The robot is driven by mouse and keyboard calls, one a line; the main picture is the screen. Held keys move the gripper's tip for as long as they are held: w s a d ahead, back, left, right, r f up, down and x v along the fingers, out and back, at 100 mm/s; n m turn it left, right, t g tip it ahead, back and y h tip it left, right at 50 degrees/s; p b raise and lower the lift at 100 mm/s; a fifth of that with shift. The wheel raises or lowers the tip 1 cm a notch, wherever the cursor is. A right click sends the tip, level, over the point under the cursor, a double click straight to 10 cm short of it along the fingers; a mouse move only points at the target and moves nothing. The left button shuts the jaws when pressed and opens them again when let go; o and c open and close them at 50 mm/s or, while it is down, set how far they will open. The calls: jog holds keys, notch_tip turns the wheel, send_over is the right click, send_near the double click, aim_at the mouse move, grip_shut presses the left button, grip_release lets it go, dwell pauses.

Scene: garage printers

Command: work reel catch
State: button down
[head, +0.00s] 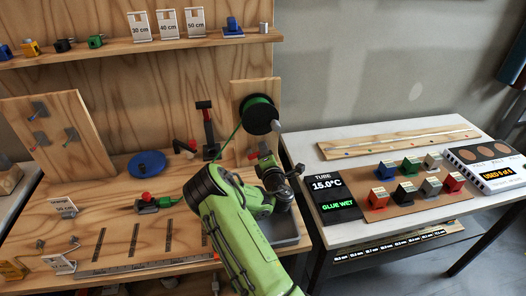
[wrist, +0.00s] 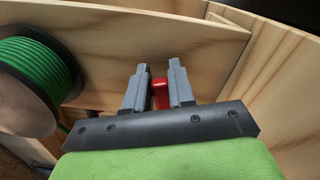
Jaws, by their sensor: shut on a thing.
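The reel (head: 260,115) is a black-flanged spool wound with green filament, mounted in front of an upright wooden board (head: 246,92). In the wrist view the reel (wrist: 38,65) is at the left, close beside my gripper. A small red catch (head: 253,155) is just below the reel. My gripper (wrist: 159,80) is shut on the red catch (wrist: 160,96), which shows between its two grey fingers. In the head view my arm's end hides most of the gripper and part of the catch. A green strand runs down left from the reel.
A black post with a red top (head: 205,125) and a blue disc (head: 147,164) stand left of my arm. A red-and-green tool (head: 150,202) lies on the bench. The right table (head: 300,148) holds several coloured blocks, a "GLUE WET" display (head: 335,198) and a "USED" counter box (head: 486,165).

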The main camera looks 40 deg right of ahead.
jog(key=shift+d+f+m+b, duration=0.15)
jog(key=shift+f+m, duration=0.2)
jog(key=shift+m, duration=0.35)
jog(key=shift+f+m+b, duration=0.15)
jog(key=shift+f+m, duration=0.2)
jog(key=shift+m, duration=0.35)
jog(key=c, duration=1)
grip_release()
jog(key=shift+c, duration=0.2)
